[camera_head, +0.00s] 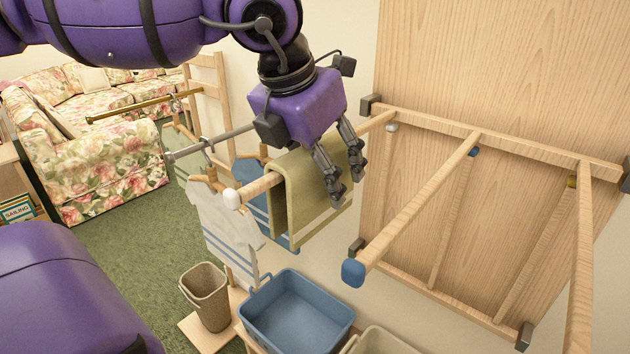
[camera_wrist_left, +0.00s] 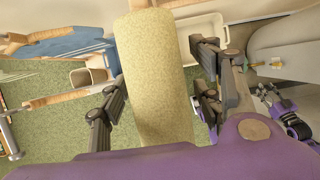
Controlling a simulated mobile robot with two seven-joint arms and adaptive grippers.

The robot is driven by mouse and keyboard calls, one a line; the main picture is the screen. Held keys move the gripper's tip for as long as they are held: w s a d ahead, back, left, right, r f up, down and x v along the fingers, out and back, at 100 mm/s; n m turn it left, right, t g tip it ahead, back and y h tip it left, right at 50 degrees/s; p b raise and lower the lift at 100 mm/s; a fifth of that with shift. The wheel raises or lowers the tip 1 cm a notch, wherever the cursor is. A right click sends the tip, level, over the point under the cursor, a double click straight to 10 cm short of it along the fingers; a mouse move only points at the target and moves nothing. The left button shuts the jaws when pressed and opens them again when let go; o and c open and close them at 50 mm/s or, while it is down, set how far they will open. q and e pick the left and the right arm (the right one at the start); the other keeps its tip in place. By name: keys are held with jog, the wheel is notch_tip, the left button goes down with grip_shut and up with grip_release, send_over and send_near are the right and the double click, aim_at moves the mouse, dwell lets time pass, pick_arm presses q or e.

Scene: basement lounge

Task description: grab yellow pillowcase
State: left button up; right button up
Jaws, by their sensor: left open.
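The yellow pillowcase (camera_head: 291,183) is a pale yellow-olive cloth draped over a wooden rod of the wall rack in the head view. In the left wrist view the pillowcase (camera_wrist_left: 157,85) runs down the middle, between the two sets of fingers. My left gripper (camera_head: 336,185) is open, pointing down just right of the cloth in the head view. Its fingers (camera_wrist_left: 157,95) are spread either side of the cloth in the wrist view. Whether they touch the cloth cannot be told.
A striped white shirt (camera_head: 228,222) and a blue garment (camera_head: 252,182) hang left of the pillowcase. A blue bin (camera_head: 296,309) and a tan bin (camera_head: 206,295) stand below. Bare wooden rods project at right, one with a blue cap (camera_head: 353,272). A floral sofa (camera_head: 97,167) is behind.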

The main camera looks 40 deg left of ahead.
pick_arm(q)
jog(key=shift+f, duration=0.15)
jog(key=shift+c, duration=0.3)
jog(key=c, duration=1.2)
